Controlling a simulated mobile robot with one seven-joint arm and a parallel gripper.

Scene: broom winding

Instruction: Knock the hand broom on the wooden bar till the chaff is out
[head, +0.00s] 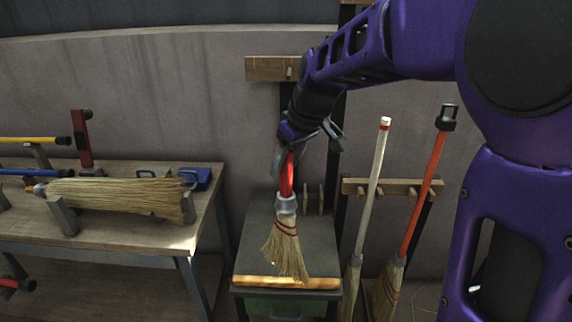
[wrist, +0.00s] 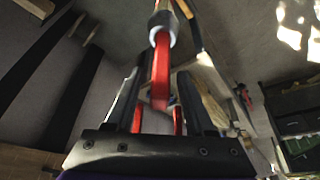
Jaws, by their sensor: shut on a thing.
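The hand broom (head: 286,235) has a red handle, a grey collar and straw bristles bound with red cord. My gripper (head: 287,165) is shut on its red handle, and the broom hangs bristles down, slightly tilted. In the wrist view the red handle (wrist: 161,70) runs up between the fingers (wrist: 158,105). The wooden bar (head: 258,283) lies along the front edge of a dark-topped stand. The bristle tips overlap the bar in the head view; I cannot tell whether they touch it. No separate chaff can be made out.
The dark stand top (head: 258,240) is mostly clear. A workbench (head: 140,232) at left holds a bundle of straw (head: 110,195) in a cradle and a blue box (head: 195,178). Long brooms with a white handle (head: 375,180) and an orange handle (head: 425,185) lean on a rack at right.

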